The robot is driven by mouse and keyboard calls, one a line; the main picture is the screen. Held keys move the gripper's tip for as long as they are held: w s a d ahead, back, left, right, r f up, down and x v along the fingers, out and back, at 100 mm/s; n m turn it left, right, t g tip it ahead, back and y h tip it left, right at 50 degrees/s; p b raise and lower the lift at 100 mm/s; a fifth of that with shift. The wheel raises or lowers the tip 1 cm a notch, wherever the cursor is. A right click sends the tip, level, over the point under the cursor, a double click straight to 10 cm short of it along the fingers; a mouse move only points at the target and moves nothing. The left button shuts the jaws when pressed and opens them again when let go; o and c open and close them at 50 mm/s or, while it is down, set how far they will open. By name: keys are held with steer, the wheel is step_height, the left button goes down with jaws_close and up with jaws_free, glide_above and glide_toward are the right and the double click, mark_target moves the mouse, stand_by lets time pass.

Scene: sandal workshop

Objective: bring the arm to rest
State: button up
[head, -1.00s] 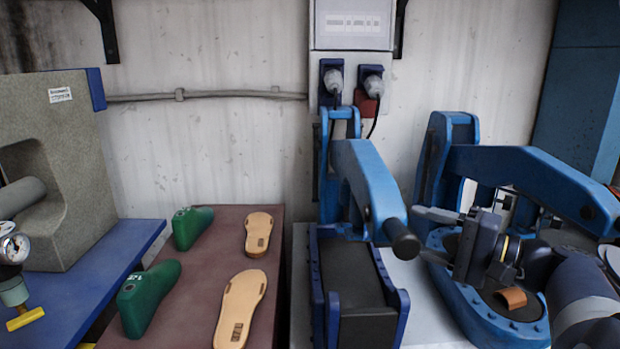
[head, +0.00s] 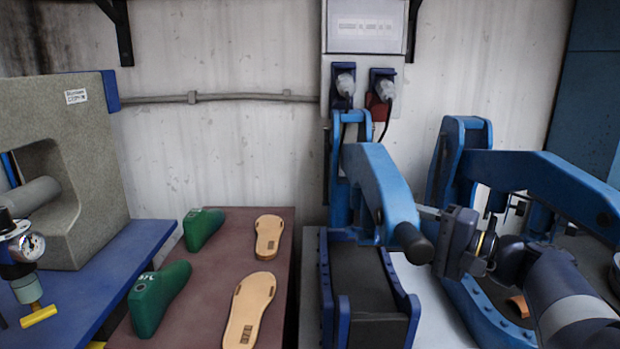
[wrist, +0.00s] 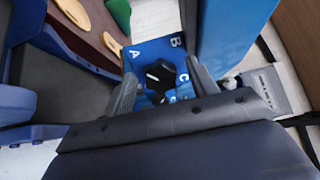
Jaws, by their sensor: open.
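My gripper (head: 458,213) is on the right in the head view, between the two blue presses and in front of the right press (head: 535,170). Its fingers are apart and nothing shows between them. In the wrist view the fingers (wrist: 163,85) stand spread over a blue surface (wrist: 150,50) with the letters A, B and C and a black part in its middle. A small brown curved piece (head: 518,306) is at the right press bed, partly hidden by my arm.
The left press (head: 385,195) with its black-ended lever stands close left of my gripper. Green lasts (head: 160,295) and tan soles (head: 249,308) lie on a brown board (head: 205,290). A grey machine (head: 85,180) stands far left. The wall behind carries an electrical box (head: 365,28).

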steer(key=v, duration=1)
steer(key=w+a+m+p, duration=0.6)
steer(key=m+p, duration=1.1)
steer(key=p, duration=1.1)
steer(key=shift+w+a+r+m, duration=0.3)
steer(key=shift+w+a+m, duration=0.1)
steer(key=shift+a, duration=0.5)
steer(key=shift+s+a+f, duration=0.1)
steer(key=shift+f, duration=0.1)
